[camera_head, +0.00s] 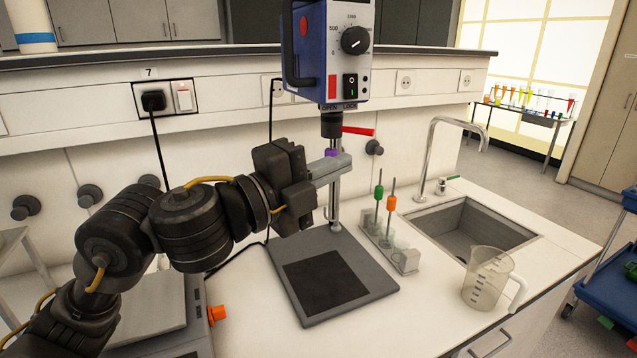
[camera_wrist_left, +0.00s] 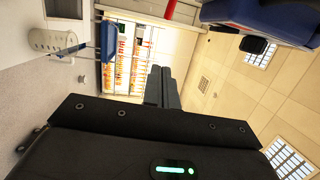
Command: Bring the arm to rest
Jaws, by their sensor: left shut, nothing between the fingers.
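My left gripper (camera_head: 345,163) reaches in from the left, in front of the overhead stirrer's stand, just below its motor head. Its fingers also show in the left wrist view (camera_wrist_left: 160,85), pressed together, shut and empty, pointing into the room. In the head view, the fingertips overlap the stand's rod, and I cannot tell whether they touch it. My right gripper is in neither view.
The blue-grey stirrer (camera_head: 345,50) stands on a dark base plate (camera_head: 345,295). A small rack (camera_head: 405,262), a beaker (camera_head: 487,280) and a sink (camera_head: 465,235) are to the right. A balance (camera_head: 160,310) is lower left. A blue cart (camera_head: 612,290) stands beyond the bench.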

